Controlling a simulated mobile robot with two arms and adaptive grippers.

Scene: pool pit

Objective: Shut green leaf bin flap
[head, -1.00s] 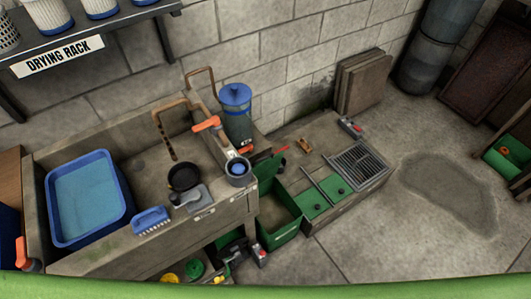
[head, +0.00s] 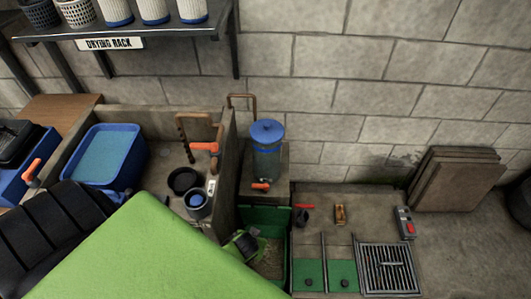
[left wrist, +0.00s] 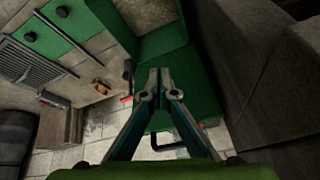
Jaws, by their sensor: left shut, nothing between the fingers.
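The green leaf bin (head: 286,262) stands beside the stone sink, with brown litter inside. Its green flap (head: 272,215) is open and stands up at the back of the bin. In the left wrist view the flap (left wrist: 188,85) fills the middle, with a black handle (left wrist: 178,142) at its far edge. My left gripper (head: 258,243) is over the bin opening, in front of the flap. Its fingertips (left wrist: 159,76) are together and empty. I cannot tell whether they touch the flap. My green arm hides the front left of the scene. My right gripper is not in view.
A blue-lidded canister (head: 266,150) stands behind the bin. To the right, a low ledge carries green panels (head: 342,275), a metal grate (head: 388,268) and a grey-red device (head: 404,223). The sink with a blue basin (head: 103,158) is to the left.

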